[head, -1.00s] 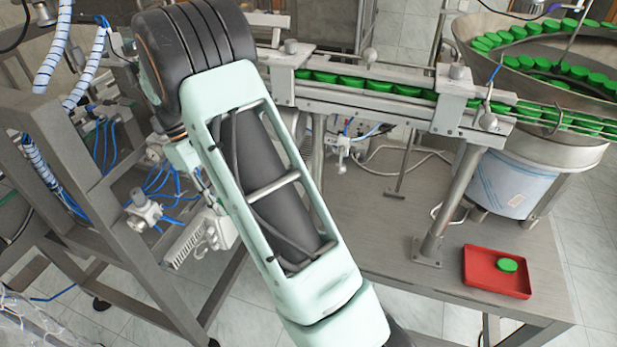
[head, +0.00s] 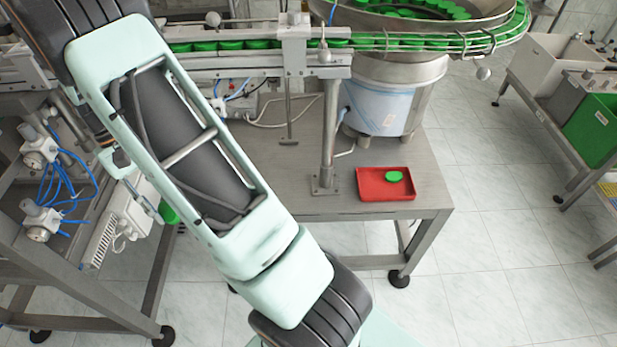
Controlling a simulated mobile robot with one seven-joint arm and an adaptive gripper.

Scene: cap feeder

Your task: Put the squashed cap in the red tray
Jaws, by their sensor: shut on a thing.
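The red tray (head: 370,193) lies on the right end of the steel table, with one green cap (head: 394,176) lying flat in its right half. My gripper (head: 158,212) is at the left, mostly hidden behind my own arm link. It is shut on a green cap (head: 169,213), of which only a small part shows. I cannot make out whether this cap is squashed. The gripper and its cap are well to the left of the tray in the picture.
A feeder bowl (head: 390,75) stands behind the tray. A steel post (head: 328,140) rises just left of the tray. Bins, one green (head: 590,130), stand at the far right.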

